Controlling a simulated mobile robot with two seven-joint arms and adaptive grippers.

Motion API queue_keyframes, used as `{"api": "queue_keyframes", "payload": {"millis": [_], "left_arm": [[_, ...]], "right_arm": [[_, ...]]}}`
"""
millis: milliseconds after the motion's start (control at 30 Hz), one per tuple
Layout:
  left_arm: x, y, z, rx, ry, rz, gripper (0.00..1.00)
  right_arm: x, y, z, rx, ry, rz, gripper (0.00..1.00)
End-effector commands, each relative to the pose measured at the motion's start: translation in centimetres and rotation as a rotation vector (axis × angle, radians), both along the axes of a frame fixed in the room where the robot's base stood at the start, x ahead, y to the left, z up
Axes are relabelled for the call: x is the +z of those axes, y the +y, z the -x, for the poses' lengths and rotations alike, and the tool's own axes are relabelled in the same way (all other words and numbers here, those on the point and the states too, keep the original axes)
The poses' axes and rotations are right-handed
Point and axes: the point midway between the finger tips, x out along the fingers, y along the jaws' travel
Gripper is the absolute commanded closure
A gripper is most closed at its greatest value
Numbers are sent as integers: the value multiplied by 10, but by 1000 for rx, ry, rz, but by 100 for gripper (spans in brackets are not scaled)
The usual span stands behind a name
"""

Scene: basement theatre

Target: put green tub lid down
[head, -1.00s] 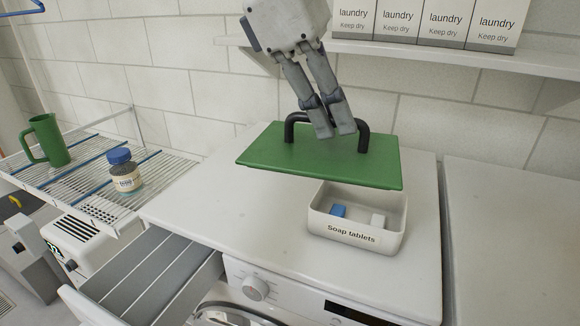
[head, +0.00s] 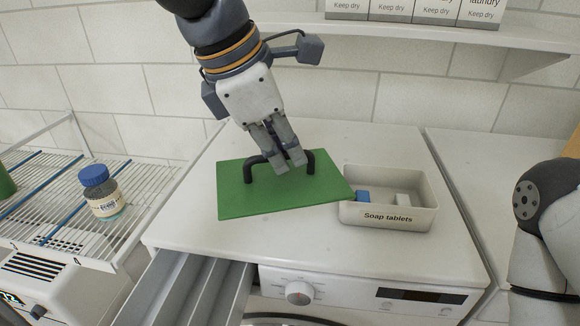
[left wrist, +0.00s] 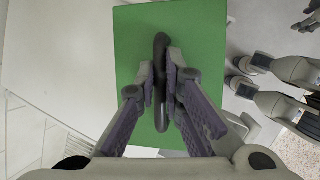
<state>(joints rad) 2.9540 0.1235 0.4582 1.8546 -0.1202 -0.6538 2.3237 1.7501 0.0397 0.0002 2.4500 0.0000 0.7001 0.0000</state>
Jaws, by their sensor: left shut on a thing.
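The green tub lid (head: 278,198) is a flat rectangle with a black arched handle (head: 249,172). It is roughly level over the white machine top, left of the soap tablets tub (head: 388,214); I cannot tell whether it touches the top. Its right end overlaps the tub's left edge in the head view. My left gripper (head: 288,163) is shut on the handle from above. The left wrist view shows the fingers (left wrist: 163,88) on both sides of the handle, with the lid (left wrist: 205,45) beneath.
The open tub holds a blue tablet (head: 362,195) and a white one (head: 403,200). A wire rack (head: 50,222) with a blue-capped jar (head: 103,195) stands at left. A drawer (head: 190,290) is open in front. The machine top (head: 385,140) is clear behind the tub.

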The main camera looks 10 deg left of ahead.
Motion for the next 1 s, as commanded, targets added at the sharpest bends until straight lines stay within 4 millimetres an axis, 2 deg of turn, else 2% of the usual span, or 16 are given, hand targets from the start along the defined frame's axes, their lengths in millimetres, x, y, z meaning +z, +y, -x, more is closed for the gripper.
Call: {"api": "queue_keyframes", "payload": {"millis": [267,433,667,833,1000], "left_arm": [[-34,48,-59,4,-2,6,100],[-75,71,-87,2,6,2,100],[-96,84,-102,2,1,1,100],[-126,85,-103,0,0,0,100],[-126,85,-104,0,-9,-1,100]], "right_arm": [[-1,0,1,-1,2,0,60],[-8,0,9,0,33,0,60],[-14,0,15,-1,57,0,60],[-16,0,18,-1,67,0,60],[-16,0,17,-1,65,1,60]]}}
